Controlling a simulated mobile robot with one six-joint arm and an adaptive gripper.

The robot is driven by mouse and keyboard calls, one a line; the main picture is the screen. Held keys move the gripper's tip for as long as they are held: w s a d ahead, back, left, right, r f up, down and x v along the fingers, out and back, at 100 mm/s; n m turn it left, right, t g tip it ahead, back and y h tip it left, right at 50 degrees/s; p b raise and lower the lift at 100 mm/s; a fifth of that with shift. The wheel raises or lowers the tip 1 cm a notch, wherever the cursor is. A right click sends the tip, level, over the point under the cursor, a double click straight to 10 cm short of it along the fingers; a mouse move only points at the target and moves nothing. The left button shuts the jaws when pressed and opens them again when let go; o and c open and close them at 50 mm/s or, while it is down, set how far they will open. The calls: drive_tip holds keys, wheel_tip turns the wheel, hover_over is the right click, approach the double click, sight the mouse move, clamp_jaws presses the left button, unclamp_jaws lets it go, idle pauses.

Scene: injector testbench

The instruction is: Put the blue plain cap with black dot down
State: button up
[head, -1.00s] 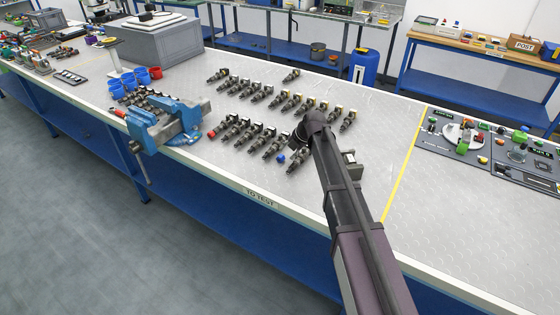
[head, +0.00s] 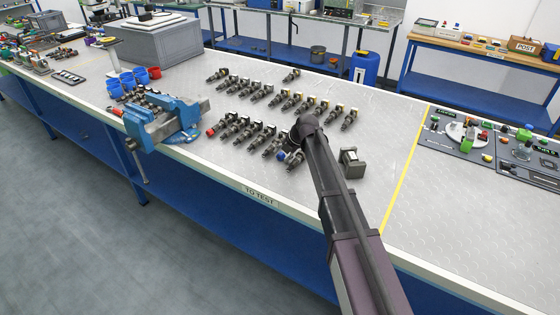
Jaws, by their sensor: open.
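A small blue cap (head: 281,155) shows at the front of the near row of injectors, just left of my arm's end. I cannot make out a black dot on it, nor whether it sits on an injector's end or on the bench top. My gripper (head: 294,139) is mostly hidden by my own wrist and points down among the injectors at the right end of that row. It is open, just above and right of the blue cap in the picture. Its fingertips are too small and dark to see clearly.
Two rows of dark injectors (head: 232,127) crowd the bench around my gripper; one at the left has a red cap (head: 210,132). A blue vise (head: 165,125) stands left. A grey-green block (head: 352,163) is right of my arm. The bench beyond it is clear to the yellow line.

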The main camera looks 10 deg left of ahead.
sight(282, 156)
drive_tip(key=shift+f, duration=0.1)
drive_tip(key=shift+c, duration=0.2)
idle(0.4)
drive_tip(key=c, duration=0.5)
drive_tip(key=shift+c, duration=0.2)
wheel_tip(282, 156, up, 4)
drive_tip(key=p, duration=0.3)
drive_tip(key=shift+f+p, duration=0.2)
drive_tip(key=shift+p, duration=0.1)
drive_tip(key=s+d, duration=0.2)
drive_tip(key=s, duration=0.3)
drive_tip(key=s+d+r+p, duration=0.1)
drive_tip(key=s+d, duration=0.1)
drive_tip(key=s, duration=0.2)
drive_tip(key=s+d, duration=0.2)
drive_tip(key=s, duration=0.3)
drive_tip(key=shift+s+r, duration=0.2)
drive_tip(key=shift+s, duration=0.15)
